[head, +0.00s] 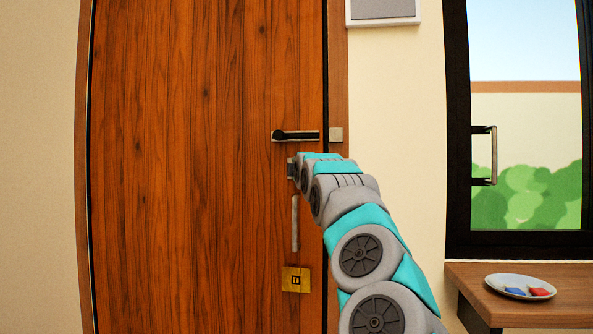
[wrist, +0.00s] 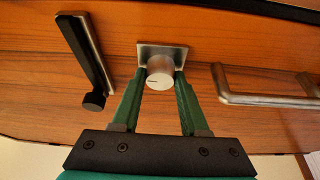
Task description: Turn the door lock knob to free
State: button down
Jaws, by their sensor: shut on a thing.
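The door lock knob (wrist: 160,76) is a round silver knob with a dark mark line on its face, on a square metal plate (wrist: 162,52) on the wooden door (head: 200,170). My gripper (wrist: 160,80) has its two green fingers against the left and right sides of the knob in the wrist view. It is shut on the knob. In the head view my arm reaches to the door just below the black lever handle, and it hides the knob and most of my gripper (head: 292,168).
A black lever handle (head: 296,135) is above the knob; it also shows in the wrist view (wrist: 84,50). A metal pull bar (head: 295,223) and a yellow plate (head: 296,279) are below. A side table (head: 540,311) with a dish (head: 519,287) stands right, under a window.

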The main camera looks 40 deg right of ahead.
dwell(0.5)
jog(key=shift+c, duration=2.1)
grip_release()
jog(key=shift+s+a+f+b, duration=0.1)
jog(key=shift+s+a+b, duration=0.05)
jog(key=shift+s+b, duration=0.25)
jog(key=b+v, duration=0.2)
jog(key=v, duration=0.5)
jog(key=shift+w, duration=0.1)
